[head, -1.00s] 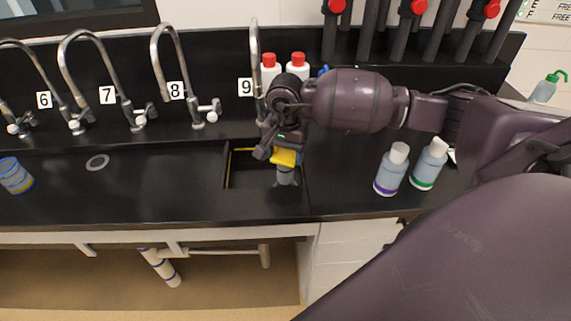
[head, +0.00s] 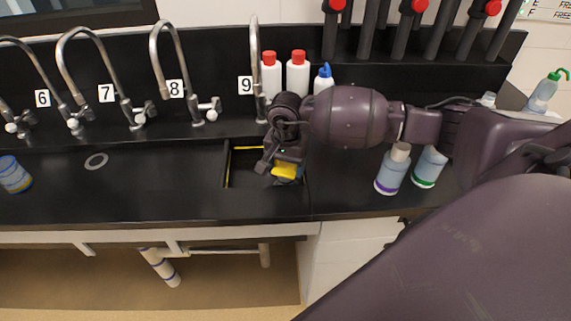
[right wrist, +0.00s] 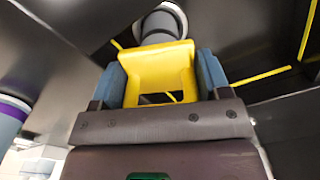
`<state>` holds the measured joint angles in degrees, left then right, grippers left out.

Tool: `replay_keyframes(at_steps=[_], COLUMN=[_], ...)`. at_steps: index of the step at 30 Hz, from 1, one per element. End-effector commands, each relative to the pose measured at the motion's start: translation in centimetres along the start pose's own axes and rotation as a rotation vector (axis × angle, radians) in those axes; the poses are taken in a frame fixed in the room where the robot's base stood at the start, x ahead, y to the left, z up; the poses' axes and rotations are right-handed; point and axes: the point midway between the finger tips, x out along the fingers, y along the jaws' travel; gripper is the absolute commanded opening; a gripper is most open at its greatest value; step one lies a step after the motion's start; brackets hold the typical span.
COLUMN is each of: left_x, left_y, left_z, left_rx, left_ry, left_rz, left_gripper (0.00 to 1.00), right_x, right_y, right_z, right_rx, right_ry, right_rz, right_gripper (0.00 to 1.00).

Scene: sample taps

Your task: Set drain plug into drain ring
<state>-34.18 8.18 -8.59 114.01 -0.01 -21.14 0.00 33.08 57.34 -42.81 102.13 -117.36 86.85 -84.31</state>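My right gripper (head: 275,168) is low over the sink basin under tap 9. In the right wrist view its blue-grey finger pads (right wrist: 160,78) are shut on both sides of a yellow handle (right wrist: 160,68). This seems to be the top of the drain plug, whose grey round body (right wrist: 160,24) shows beyond it. The yellow handle also shows in the head view (head: 285,172), inside the basin. A pale arc surrounds the body's far end; I cannot tell whether it is the drain ring or whether the plug touches it. My left gripper is out of view.
The basin rim (head: 228,170) encloses my gripper closely. Tap 9 (head: 256,60) stands behind it, with white red-capped bottles (head: 297,75) beside it. A purple-banded bottle (head: 391,172) and a green-banded bottle (head: 428,168) stand to the right. The counter left of the basin is mostly clear.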

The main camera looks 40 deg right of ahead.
Motion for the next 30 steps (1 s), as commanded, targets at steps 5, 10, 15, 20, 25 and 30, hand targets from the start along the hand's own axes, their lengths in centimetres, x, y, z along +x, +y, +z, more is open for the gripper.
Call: replay_keyframes(at_steps=[5, 10, 15, 20, 25, 30], left_x=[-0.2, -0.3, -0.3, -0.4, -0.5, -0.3], left_y=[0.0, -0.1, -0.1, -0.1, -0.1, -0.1], left_z=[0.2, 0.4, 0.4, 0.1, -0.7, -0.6], left_rx=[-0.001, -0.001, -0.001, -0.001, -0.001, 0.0], left_ry=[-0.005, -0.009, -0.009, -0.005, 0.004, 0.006], left_rz=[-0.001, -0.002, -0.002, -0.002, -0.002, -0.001], left_gripper=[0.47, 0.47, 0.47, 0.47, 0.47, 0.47], right_x=[-0.1, -0.1, -0.1, -0.4, -2.1, -5.3], right_y=[0.0, 0.1, 0.1, 0.2, 0.1, 0.0], right_z=[0.0, 0.0, 0.0, -0.1, -0.2, -0.1], right_rx=[0.0, 0.001, 0.001, 0.002, 0.002, 0.0], right_ry=[0.0, 0.0, 0.0, 0.001, 0.006, 0.005], right_rz=[0.0, 0.003, 0.005, 0.005, 0.002, -0.001], right_gripper=[0.91, 0.91, 0.91, 0.91, 0.91, 0.91])
